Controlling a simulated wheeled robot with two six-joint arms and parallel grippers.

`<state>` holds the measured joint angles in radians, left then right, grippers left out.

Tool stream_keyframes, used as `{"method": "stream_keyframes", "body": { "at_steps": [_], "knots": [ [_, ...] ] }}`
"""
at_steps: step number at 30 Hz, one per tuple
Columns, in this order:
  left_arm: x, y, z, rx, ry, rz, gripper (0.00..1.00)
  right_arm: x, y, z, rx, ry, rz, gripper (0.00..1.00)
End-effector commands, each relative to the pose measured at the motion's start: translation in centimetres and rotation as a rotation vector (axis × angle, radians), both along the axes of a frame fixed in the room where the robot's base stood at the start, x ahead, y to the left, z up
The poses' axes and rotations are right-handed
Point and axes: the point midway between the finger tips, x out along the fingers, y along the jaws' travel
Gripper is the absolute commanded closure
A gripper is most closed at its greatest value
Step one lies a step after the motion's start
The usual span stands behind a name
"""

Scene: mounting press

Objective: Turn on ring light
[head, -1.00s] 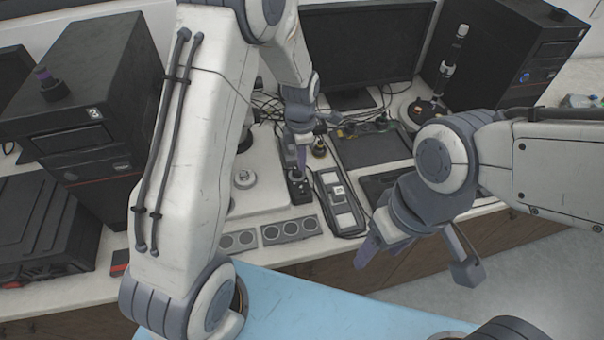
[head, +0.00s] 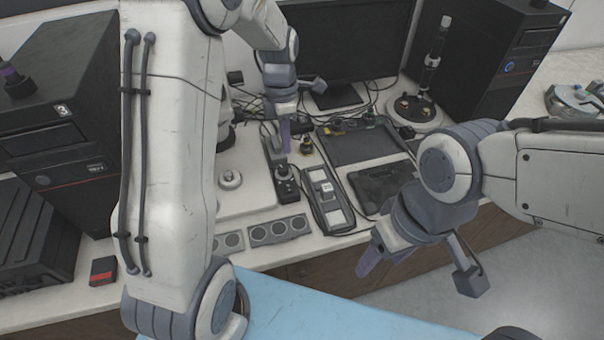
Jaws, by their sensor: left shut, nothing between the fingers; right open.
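A slim black control box (head: 286,190) with a knob lies on the white bench left of the picture's middle. I see no lit ring light; the white stand behind my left arm is mostly hidden, so I cannot tell whether a ring light is there. My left gripper (head: 285,148) is shut and empty, pointing down over the far part of the control box, a little beyond its knob. I cannot tell if it touches the box. My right gripper (head: 418,272) is open and empty in front of the bench's front edge, to the right.
A long panel with white squares (head: 327,197) lies right of the box, and round-faced modules (head: 268,232) lie in front. A dark monitor (head: 345,45), cables and a round stand (head: 415,113) are behind. Dark computer towers (head: 60,110) flank the bench. A black tablet (head: 382,185) lies at right.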

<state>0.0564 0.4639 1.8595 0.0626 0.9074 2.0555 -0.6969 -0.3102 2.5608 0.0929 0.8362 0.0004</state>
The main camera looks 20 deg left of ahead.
Motion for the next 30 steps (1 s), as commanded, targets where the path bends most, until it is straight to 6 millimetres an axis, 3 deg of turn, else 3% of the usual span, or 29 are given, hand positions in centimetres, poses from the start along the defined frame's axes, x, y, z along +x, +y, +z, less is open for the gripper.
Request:
{"method": "stream_keyframes", "body": {
  "at_steps": [3,14,20,30],
  "knots": [
    [-0.3,1.0,0.0,-0.013,0.014,0.013,1.00,0.0,0.0,-0.6,0.000,0.000,0.000,0.35],
    [-0.4,0.8,-0.3,-0.013,0.018,0.012,1.00,0.0,0.0,-0.3,0.001,-0.001,0.000,0.35],
    [-0.8,0.6,-3.2,-0.013,0.022,0.013,1.00,0.0,0.0,0.2,0.001,-0.001,0.000,0.35],
    [-1.6,0.2,-10.2,-0.013,0.022,0.012,1.00,0.0,0.0,1.5,0.001,-0.001,-0.001,0.35]
  ]
}}
